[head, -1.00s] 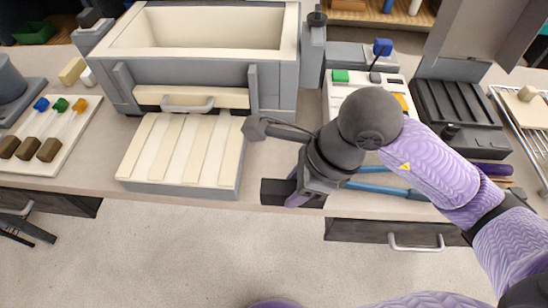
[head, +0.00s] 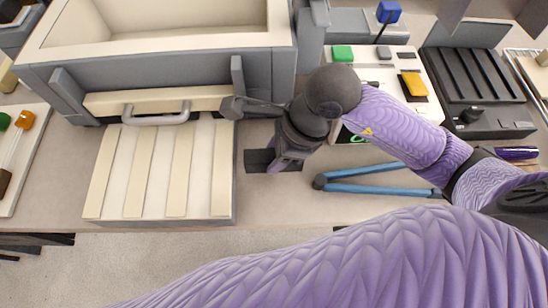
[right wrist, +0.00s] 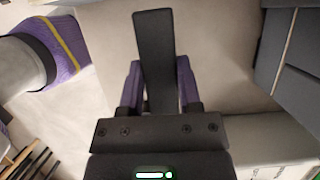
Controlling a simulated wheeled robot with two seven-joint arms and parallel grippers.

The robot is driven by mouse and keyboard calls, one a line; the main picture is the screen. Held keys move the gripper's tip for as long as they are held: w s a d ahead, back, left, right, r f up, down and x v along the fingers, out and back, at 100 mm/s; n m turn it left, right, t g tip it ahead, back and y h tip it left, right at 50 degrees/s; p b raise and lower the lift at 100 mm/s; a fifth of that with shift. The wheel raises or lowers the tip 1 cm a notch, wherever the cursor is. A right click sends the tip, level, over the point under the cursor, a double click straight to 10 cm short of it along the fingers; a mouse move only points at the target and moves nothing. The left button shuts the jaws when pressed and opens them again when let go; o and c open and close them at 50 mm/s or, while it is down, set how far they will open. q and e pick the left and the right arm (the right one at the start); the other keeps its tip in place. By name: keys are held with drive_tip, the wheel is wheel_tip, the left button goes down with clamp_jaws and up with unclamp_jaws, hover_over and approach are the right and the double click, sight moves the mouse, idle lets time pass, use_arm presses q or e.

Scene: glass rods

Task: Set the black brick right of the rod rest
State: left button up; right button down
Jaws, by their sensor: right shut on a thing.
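The black brick (head: 257,160) is in my right gripper (head: 276,164), just right of the slatted cream-and-grey rod rest (head: 160,212). A narrow gap separates it from the rest's right side. In the right wrist view the brick (right wrist: 153,45) shows as a long dark bar between the purple fingers of the gripper (right wrist: 158,90), which is shut on it. The brick is low over the bench; I cannot tell whether it touches. The fingers hide part of it in the head view. My left gripper is out of view.
A grey furnace (head: 170,72) with a handled front stands behind the rest. Blue-handled tongs (head: 375,187) lie to the right on the bench. The bench's front edge is close.

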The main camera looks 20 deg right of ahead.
wheel_tip(320, 180, down, 2)
drive_tip(key=shift+f+b, duration=0.15)
drive_tip(key=shift+b, duration=0.2)
drive_tip(key=shift+f, duration=0.35)
drive_tip(key=shift+r, duration=0.15)
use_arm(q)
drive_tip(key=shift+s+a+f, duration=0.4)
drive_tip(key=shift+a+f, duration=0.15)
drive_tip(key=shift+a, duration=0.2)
